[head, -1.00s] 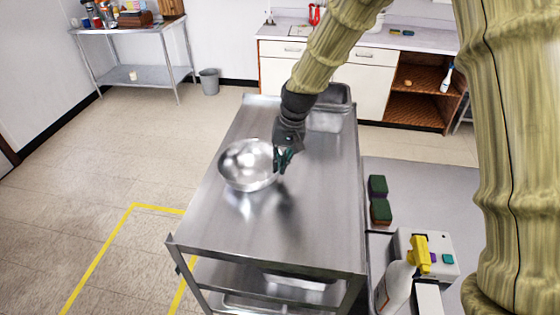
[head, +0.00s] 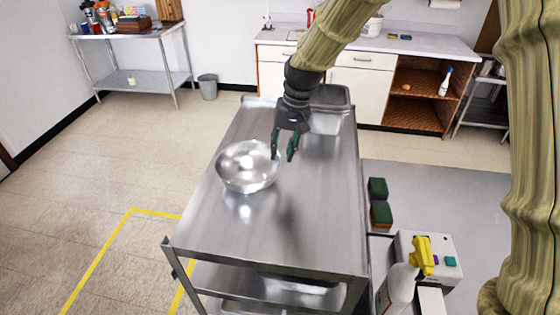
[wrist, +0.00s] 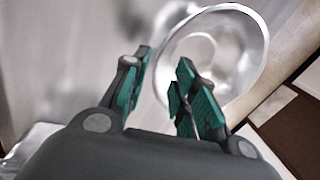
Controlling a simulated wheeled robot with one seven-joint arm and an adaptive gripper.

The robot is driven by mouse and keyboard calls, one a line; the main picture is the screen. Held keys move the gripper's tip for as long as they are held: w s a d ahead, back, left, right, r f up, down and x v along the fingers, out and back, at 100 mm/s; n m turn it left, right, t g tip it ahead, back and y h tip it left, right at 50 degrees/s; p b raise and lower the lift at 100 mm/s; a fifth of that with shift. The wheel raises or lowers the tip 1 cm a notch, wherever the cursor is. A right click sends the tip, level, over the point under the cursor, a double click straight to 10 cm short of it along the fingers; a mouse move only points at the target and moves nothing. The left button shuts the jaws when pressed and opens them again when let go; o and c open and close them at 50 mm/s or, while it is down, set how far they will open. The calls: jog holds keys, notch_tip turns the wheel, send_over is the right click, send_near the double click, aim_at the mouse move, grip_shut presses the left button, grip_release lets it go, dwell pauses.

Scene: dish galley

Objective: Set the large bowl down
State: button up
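The large bowl (head: 247,168) is shiny metal and stands upright on the steel cart top (head: 290,225), near its left edge. The bowl also shows in the wrist view (wrist: 243,48), beyond the fingers. My gripper (head: 283,157) is just right of the bowl's rim.
A metal pan (head: 328,118) sits at the cart's far end. The front and right of the cart top are clear.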

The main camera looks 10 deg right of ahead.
jog(key=b+v, duration=0.2)
jog(key=v, duration=0.4)
jog(key=shift+r, duration=0.3)
jog(key=shift+d+f, duration=0.1)
